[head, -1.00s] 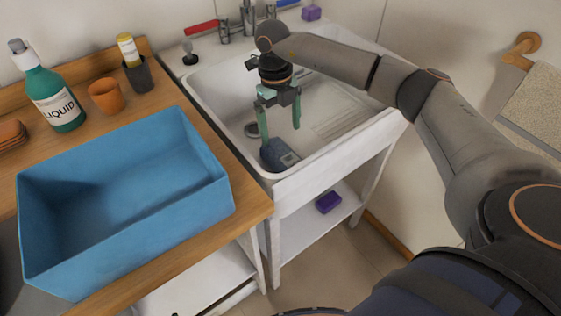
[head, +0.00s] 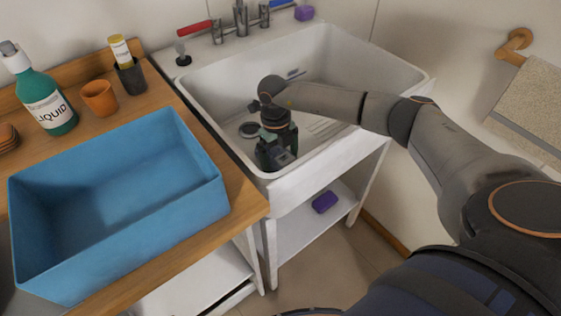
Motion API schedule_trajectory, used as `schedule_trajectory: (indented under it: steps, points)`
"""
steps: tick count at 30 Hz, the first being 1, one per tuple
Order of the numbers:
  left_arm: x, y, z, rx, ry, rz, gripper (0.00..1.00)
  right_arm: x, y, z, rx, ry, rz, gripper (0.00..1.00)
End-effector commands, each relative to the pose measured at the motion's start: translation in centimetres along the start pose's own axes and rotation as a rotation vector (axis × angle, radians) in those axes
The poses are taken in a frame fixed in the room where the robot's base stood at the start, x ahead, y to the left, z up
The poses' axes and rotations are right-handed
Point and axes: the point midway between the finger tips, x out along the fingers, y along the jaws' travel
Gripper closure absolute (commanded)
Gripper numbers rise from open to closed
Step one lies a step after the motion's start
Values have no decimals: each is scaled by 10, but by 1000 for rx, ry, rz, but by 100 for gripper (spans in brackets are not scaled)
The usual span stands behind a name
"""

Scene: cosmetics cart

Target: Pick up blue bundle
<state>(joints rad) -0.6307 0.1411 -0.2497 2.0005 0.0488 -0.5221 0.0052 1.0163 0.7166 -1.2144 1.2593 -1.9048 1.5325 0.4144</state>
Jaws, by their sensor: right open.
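The blue bundle was lying at the near end of the white sink (head: 345,62) and is now almost wholly hidden behind my right gripper (head: 275,158). My right gripper points down inside the basin, low over the spot of the bundle. It is open, and its fingertips are hard to make out. Whether the fingers touch the bundle or stand around it, I cannot tell. My left gripper is not in view.
A blue bin (head: 120,205) stands on the wooden counter left of the sink. A green bottle (head: 45,100), an orange cup (head: 99,97) and a dark cup (head: 131,77) stand behind it. The sink's walls enclose my gripper. A purple block (head: 325,202) lies on the shelf below.

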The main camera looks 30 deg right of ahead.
Motion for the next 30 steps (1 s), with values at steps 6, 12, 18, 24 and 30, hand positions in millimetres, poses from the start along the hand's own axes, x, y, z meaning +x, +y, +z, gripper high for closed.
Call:
schedule_trajectory:
  steps: [6,12,18,24,30]
  points:
    - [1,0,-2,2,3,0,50,0,0,0,0,0,0,11]
    - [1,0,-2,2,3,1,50,-1,0,0,-1,0,0,34]
    - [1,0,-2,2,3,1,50,-1,0,0,0,0,0,56]
    - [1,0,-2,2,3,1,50,-1,0,0,0,0,0,79]
    - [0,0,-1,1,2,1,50,-2,0,1,0,-2,1,91]
